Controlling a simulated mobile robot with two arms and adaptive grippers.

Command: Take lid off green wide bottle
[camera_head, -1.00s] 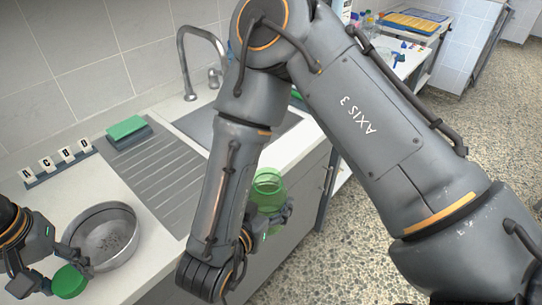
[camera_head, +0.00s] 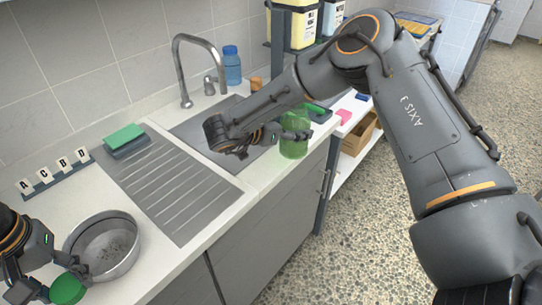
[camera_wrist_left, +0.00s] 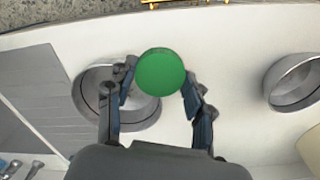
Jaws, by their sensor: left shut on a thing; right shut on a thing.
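The green lid (camera_head: 67,289) is a round flat disc, apart from any bottle. My left gripper (camera_wrist_left: 158,82) is shut on it, with a finger on either side in the left wrist view. It is held beside the metal bowl at the front left. The green wide bottle (camera_head: 294,148) is see-through, upright and has no lid on it. My right gripper (camera_head: 287,134) is shut on the bottle near the counter's front edge, right of the sink. I cannot tell whether the bottle's base touches the counter.
A metal bowl (camera_head: 118,258) stands on the counter. A ribbed drainboard (camera_head: 170,185), a green sponge (camera_head: 123,135), a letter rack (camera_head: 55,178), a tap (camera_head: 182,70) and a blue bottle (camera_head: 232,66) lie behind. Bare counter (camera_head: 262,178) shows in front of the sink.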

